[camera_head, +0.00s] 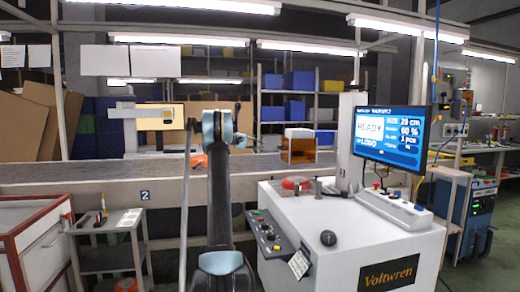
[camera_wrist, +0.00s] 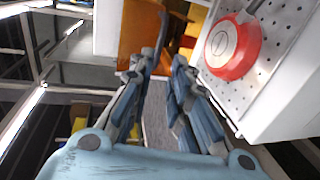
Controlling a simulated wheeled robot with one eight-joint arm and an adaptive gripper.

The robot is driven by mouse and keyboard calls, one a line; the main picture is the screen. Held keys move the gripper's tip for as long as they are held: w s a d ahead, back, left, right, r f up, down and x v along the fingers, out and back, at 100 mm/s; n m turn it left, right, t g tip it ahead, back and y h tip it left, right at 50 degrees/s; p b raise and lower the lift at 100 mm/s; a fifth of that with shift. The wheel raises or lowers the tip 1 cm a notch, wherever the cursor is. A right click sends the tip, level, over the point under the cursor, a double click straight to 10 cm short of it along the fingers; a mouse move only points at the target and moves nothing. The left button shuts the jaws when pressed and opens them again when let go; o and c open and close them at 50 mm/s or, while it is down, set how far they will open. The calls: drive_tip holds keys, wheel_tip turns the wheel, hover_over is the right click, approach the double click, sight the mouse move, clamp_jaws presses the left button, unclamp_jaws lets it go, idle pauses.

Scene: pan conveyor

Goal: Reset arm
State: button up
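My arm rises in the middle of the head view and bends at the top. My gripper (camera_wrist: 164,62) points away from me, with a gap between its two fingers, and holds nothing that I can make out. A dark bar shows beyond the fingertips; I cannot tell what it belongs to. A red pan (camera_wrist: 232,47) lies bottom up on the perforated top of the white machine, right of the fingers and apart from them. It also shows in the head view (camera_head: 296,183).
The white machine (camera_head: 377,249) with a READY screen (camera_head: 391,137) stands at the right. An orange box (camera_head: 298,150) stands behind, near the conveyor (camera_head: 100,174). A small grey side table (camera_head: 108,224) and a red-edged bin (camera_head: 32,243) are at the left.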

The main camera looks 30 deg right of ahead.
drive_tip(key=s+a+f+n+t+y, duration=0.3)
drive_tip(key=s+a+y, duration=0.4)
drive_tip(key=s+a, duration=1.95)
drive_tip(key=s+a+f+t+y, duration=0.1)
drive_tip(key=s+a+f+y, duration=0.1)
drive_tip(key=s+a+f, duration=0.5)
drive_tip(key=s+a+f+t+y, duration=0.1)
drive_tip(key=s+a+f+y, duration=0.2)
drive_tip(key=s+a+f, duration=0.5)
drive_tip(key=s+a+f+t+y, duration=0.1)
drive_tip(key=s+a+f+y, duration=0.2)
drive_tip(key=s+a+f, duration=0.5)
drive_tip(key=s+f, duration=0.2)
drive_tip(key=s, duration=0.6)
drive_tip(key=shift+s+a+f, duration=0.15)
drive_tip(key=shift+s+f, duration=0.1)
drive_tip(key=shift+f, duration=0.1)
drive_tip(key=shift+w+f, duration=0.2)
drive_tip(key=shift+w, duration=0.2)
